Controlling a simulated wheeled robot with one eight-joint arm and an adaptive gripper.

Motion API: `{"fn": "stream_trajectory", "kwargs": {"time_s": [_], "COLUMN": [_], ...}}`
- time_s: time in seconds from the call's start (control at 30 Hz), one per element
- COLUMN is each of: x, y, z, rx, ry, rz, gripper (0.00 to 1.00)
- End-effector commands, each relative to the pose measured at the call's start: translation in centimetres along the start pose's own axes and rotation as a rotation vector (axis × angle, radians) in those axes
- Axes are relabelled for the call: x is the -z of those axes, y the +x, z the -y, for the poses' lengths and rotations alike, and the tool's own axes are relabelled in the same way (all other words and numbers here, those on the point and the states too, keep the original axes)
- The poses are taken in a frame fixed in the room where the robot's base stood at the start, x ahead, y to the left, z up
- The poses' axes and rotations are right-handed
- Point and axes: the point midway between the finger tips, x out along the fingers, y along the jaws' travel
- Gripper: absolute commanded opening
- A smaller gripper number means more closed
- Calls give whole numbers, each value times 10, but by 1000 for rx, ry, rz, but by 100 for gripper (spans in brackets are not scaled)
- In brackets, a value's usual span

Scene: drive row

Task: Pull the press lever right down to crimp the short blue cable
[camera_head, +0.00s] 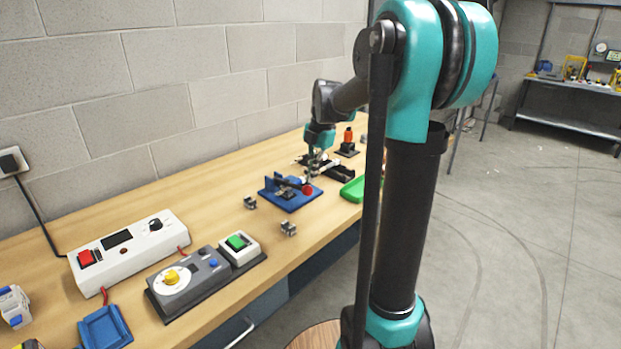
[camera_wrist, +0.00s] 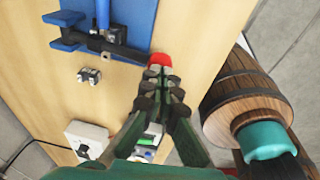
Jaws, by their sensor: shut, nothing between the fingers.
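The press (camera_head: 277,190) is a blue plate with blue and dark parts, standing on the bench; part of it shows at the upper left of the wrist view (camera_wrist: 66,37). Its dark lever (camera_wrist: 128,52) ends in a red knob (camera_wrist: 159,60), also visible in the head view (camera_head: 307,189). The lever reaches out sideways from the press; its exact angle is hard to tell. My gripper (camera_wrist: 163,80) is shut and empty, its fingertips close by the red knob; touching or apart, I cannot tell. It is small in the head view (camera_head: 313,172).
Small metal blocks (camera_head: 288,228) sit before the press. A green-button box (camera_head: 240,247), a grey box with a yellow knob (camera_head: 188,280) and a white unit (camera_head: 130,252) stand nearer. The wall runs behind the bench.

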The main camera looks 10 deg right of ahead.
Motion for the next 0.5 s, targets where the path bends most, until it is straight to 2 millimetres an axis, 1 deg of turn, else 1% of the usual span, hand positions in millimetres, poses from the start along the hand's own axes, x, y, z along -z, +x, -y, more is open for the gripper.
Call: {"fn": "stream_trajectory", "kwargs": {"time_s": [0.1, 0.2, 0.5], "x": [0, 0, 0], "y": [9, 12, 13], "z": [0, 0, 0], "rx": [0, 0, -1], "ry": [0, 0, 0], "rz": [0, 0, 0], "gripper": [0, 0, 0]}}
